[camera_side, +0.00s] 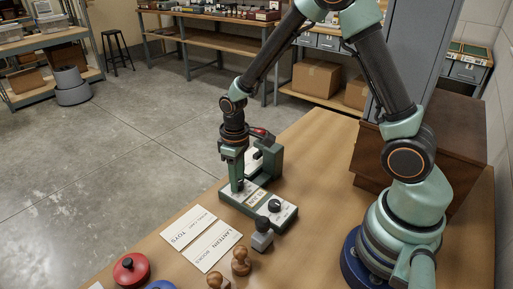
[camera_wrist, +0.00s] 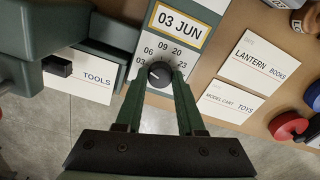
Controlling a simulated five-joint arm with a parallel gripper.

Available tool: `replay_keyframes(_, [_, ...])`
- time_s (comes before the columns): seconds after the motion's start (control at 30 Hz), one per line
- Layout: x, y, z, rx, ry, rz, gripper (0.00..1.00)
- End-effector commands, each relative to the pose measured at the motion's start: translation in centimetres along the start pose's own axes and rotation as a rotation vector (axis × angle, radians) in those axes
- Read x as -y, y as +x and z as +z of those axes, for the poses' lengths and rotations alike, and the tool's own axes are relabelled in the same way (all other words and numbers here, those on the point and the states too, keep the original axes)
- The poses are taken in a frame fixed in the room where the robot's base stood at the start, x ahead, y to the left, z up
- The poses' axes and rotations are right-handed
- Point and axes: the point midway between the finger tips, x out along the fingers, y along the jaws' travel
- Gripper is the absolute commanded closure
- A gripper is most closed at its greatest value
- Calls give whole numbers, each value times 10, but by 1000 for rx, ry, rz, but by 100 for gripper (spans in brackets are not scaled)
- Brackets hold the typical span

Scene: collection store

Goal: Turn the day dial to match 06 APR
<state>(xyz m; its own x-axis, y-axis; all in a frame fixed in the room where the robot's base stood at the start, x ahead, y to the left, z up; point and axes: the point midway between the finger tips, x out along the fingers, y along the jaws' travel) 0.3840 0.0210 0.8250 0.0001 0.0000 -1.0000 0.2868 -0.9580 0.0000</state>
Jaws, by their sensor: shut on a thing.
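The date device (camera_side: 262,200) is a green body with a pale top plate on the table. In the wrist view its yellow-framed window reads 03 JUN (camera_wrist: 180,24). Below the window is a round black dial knob (camera_wrist: 160,72) with numbers around it, among them 03, 06, 09, 20 and 23. My gripper (camera_wrist: 159,80) has its two green fingers closed around this knob, one on each side; the fingers cover the lower numbers. In the side view my gripper (camera_side: 237,187) points down at the plate's far end. A second black knob (camera_side: 275,206) stands at the near end.
A TOOLS card (camera_wrist: 83,78) lies left of the device in the wrist view. The TOYS card (camera_side: 188,226) and LANTERN BOOKS card (camera_side: 213,246) lie in front. A grey block with a dark knob (camera_side: 262,238), a wooden stamp (camera_side: 241,263) and a red round thing (camera_side: 131,269) stand nearby.

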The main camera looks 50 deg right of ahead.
Motion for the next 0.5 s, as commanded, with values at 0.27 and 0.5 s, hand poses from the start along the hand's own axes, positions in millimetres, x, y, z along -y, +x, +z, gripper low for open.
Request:
replay_keyframes(0.27, [0, -1, 0, 0, 191, 0, 100])
replay_keyframes(0.5, [0, -1, 0, 0, 333, 0, 100])
